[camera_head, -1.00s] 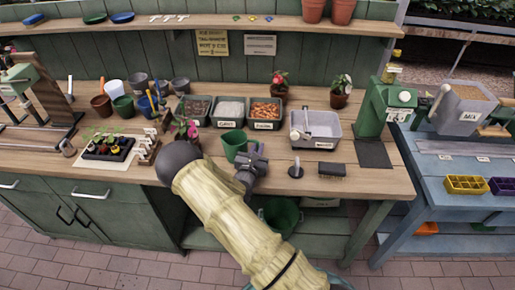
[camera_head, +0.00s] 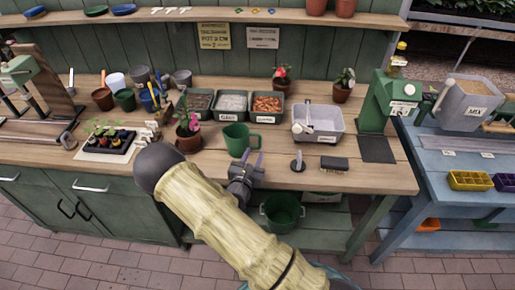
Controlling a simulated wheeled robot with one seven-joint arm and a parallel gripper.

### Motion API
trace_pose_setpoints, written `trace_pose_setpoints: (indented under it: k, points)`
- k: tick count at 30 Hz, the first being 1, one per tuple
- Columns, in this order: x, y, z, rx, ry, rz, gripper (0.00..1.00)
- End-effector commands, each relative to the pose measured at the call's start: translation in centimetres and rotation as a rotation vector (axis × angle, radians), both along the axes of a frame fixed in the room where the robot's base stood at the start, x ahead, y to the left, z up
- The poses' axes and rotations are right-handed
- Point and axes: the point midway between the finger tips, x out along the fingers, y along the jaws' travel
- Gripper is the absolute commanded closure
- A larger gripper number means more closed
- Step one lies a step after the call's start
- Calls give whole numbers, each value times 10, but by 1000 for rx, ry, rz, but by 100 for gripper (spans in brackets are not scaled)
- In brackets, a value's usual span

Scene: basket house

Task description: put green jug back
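The green jug (camera_head: 237,139) stands upright on the wooden bench top, in front of the row of labelled bins, with its handle toward the right. My gripper (camera_head: 254,158) is just in front of it, low over the front part of the bench. Its two fingers point toward the jug's handle side and show a gap between them, with nothing visible in it. The fingers look apart from the jug, though the exact distance is hard to judge.
A potted pink flower (camera_head: 188,132) stands left of the jug. A grey tub (camera_head: 318,123), a round-based tool (camera_head: 297,163) and a dark brush (camera_head: 334,164) are to the right. A green bucket (camera_head: 282,212) sits on the shelf below. Bare bench lies between jug and tub.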

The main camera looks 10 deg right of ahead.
Motion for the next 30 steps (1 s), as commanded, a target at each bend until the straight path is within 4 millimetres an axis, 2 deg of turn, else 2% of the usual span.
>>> trace_pose_setpoints:
  k: [3, 9, 26, 30]
  points:
    - [-20, 11, -1, 0, 2, 1, 67]
    - [-36, 20, 0, -1, 0, 0, 67]
    - [-37, 19, 1, 0, 0, -4, 67]
    - [-42, 5, 7, 26, -6, -69, 67]
